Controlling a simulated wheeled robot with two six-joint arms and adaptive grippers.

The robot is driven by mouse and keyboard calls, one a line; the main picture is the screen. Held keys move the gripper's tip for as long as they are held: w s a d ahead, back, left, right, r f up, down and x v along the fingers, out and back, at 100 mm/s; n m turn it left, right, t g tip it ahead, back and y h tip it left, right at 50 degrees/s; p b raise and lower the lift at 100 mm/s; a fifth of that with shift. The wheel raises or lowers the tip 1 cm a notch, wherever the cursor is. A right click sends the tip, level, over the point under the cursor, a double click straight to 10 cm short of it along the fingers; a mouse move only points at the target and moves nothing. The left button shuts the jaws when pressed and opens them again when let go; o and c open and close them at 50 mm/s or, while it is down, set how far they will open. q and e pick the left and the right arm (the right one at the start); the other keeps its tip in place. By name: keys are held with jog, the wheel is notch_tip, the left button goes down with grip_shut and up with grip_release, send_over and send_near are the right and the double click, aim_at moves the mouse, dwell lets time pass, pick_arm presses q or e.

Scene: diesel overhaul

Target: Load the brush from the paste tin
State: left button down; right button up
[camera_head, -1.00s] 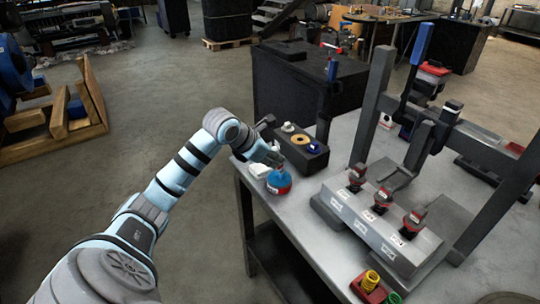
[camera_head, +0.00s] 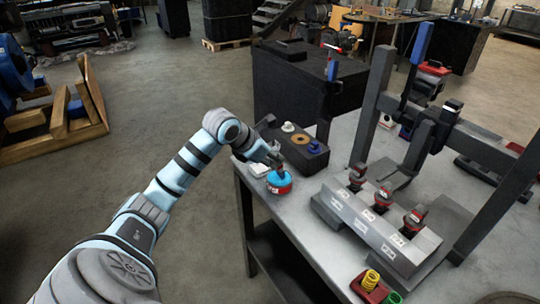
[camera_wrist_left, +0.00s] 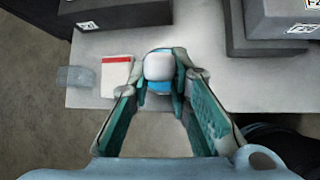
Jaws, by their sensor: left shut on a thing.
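The paste tin (camera_head: 279,184), blue on top with a red and white band, stands near the left edge of the grey bench. My left gripper (camera_head: 278,162) is directly above the tin, pointing down. It is shut on the brush, whose dark reddish part (camera_head: 281,171) shows just over the tin's top. In the left wrist view, the brush's pale rounded end (camera_wrist_left: 159,66) sits between the fingertips. A bit of blue (camera_wrist_left: 160,88) shows just below it. The bristles are hidden, so I cannot tell whether they touch the paste. My right gripper is not in view.
A white pad with a red strip (camera_wrist_left: 115,74) lies beside the tin. A dark box with round parts on top (camera_head: 304,153) stands just behind. A grey block with several red-and-black injectors (camera_head: 380,226) and a tall frame (camera_head: 421,130) occupy the bench's right side.

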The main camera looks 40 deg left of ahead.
pick_arm(q)
jog(key=shift+r+p, duration=2.75)
jog(key=shift+r, duration=0.8)
jog(key=shift+f, duration=0.1)
jog(key=shift+w, duration=0.1)
